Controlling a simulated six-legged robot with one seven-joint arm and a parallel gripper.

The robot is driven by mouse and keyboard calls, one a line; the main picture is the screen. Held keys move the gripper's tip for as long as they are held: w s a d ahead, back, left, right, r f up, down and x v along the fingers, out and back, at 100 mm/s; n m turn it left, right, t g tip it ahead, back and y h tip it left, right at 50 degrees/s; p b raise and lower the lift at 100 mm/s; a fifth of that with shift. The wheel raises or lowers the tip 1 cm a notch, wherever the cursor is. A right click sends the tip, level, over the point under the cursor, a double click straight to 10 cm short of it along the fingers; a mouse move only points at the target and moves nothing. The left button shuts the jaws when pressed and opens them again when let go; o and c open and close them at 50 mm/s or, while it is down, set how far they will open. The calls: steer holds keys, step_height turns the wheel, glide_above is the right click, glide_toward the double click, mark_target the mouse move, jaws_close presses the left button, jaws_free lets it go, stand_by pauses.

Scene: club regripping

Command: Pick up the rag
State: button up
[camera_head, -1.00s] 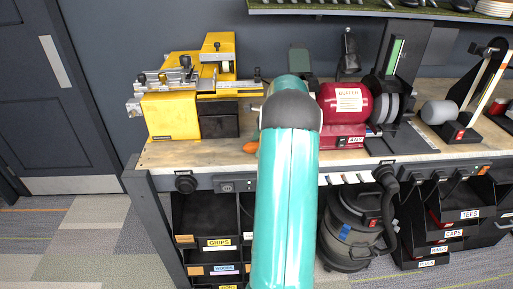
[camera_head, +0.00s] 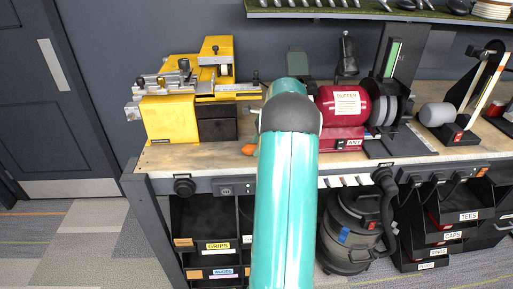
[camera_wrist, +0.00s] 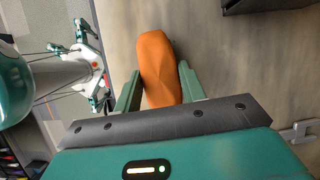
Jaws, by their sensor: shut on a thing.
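The rag is an orange, rounded bundle (camera_wrist: 160,68). In the wrist view it sits between the two green fingers of my gripper (camera_wrist: 158,88), which are shut on it. Behind it is the wooden bench top (camera_wrist: 225,70); I cannot tell whether the rag still touches the wood. In the head view a small orange part of the rag (camera_head: 249,149) shows at the left of my arm, near the bench's front edge. My arm hides my gripper in that view.
A yellow machine (camera_head: 168,118) stands left on the bench, and a red buffer (camera_head: 338,108) stands right of my arm. A grey vacuum (camera_head: 345,235) and several bins, one labelled GRIPS (camera_head: 205,225), are below. Bare bench (camera_head: 190,154) lies in front of the yellow machine.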

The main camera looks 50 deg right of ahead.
steer(key=r, duration=0.3)
steer(key=shift+s+a+r, duration=0.1)
steer(key=shift+a+r, duration=0.15)
steer(key=shift+r, duration=0.15)
steer(key=s+a+r, duration=0.6)
steer(key=a+r, duration=0.3)
steer(key=a, duration=0.3)
stand_by(1.3)
glide_above(252, 147)
steer(key=s, duration=0.2)
steer(key=f, duration=0.8)
steer(key=shift+w+d, duration=0.25)
steer(key=shift+w+d+f, duration=0.15)
steer(key=shift+d+f, duration=0.2)
steer(key=shift+f, duration=0.1)
steer(key=shift+w+d+f, duration=0.1)
steer(key=shift+d+f, duration=0.1)
steer(key=shift+f, duration=0.7)
steer(key=shift+w+d+f, duration=0.1)
steer(key=shift+d+f, duration=0.05)
steer(key=shift+f, duration=0.75)
